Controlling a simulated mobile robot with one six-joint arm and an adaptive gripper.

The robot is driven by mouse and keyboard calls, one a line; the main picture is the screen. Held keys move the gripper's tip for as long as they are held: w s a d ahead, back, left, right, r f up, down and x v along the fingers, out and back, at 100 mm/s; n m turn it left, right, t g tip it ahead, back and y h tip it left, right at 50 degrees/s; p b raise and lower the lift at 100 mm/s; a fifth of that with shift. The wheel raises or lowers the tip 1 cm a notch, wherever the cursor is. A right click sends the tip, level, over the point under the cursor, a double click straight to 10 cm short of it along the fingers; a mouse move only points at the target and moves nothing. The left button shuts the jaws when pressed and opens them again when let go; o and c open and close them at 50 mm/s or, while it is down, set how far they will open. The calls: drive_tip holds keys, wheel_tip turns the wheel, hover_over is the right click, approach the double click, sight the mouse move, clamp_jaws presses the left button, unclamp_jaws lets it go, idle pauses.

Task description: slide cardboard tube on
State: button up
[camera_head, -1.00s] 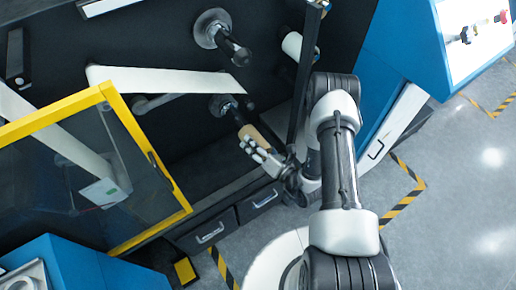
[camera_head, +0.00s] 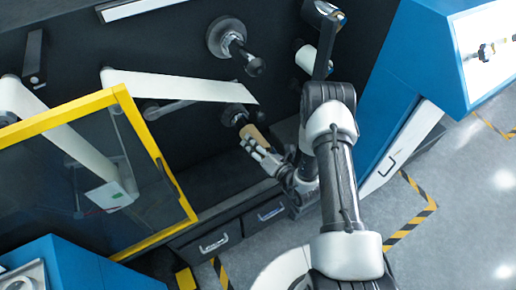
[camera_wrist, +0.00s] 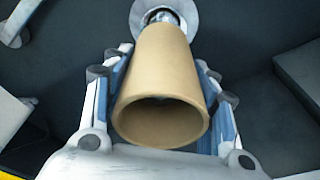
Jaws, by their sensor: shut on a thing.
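A tan cardboard tube (camera_head: 254,136) is held in my gripper (camera_head: 262,150) in front of the lower spindle (camera_head: 234,114) on the dark machine wall. In the wrist view the tube (camera_wrist: 160,75) sits between both fingers of my gripper (camera_wrist: 160,68), its open near end facing the camera. The tube's far end points at the round spindle flange (camera_wrist: 136,14) and lines up with the shaft. A short piece of shaft shows between tube and flange. The far end appears to be around the shaft, but how deep is hidden.
An upper spindle (camera_head: 228,38) with a dark shaft sticks out above. A white web (camera_head: 180,85) runs to the left of the lower spindle. A yellow-framed clear guard (camera_head: 160,165) stands open at the left. A white roll (camera_head: 306,58) is near my arm.

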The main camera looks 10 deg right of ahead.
drive_tip(key=shift+d+r+b+x, duration=0.15)
drive_tip(key=shift+b+x, duration=0.3)
drive_tip(key=shift+x, duration=0.95)
drive_tip(key=shift+d+r+b+x, duration=0.15)
drive_tip(key=shift+b+x, duration=0.3)
drive_tip(key=shift+x, duration=0.95)
drive_tip(key=shift+w, duration=0.2)
drive_tip(key=o, duration=1.1)
drive_tip(key=shift+s, duration=0.1)
drive_tip(key=v, duration=1.2)
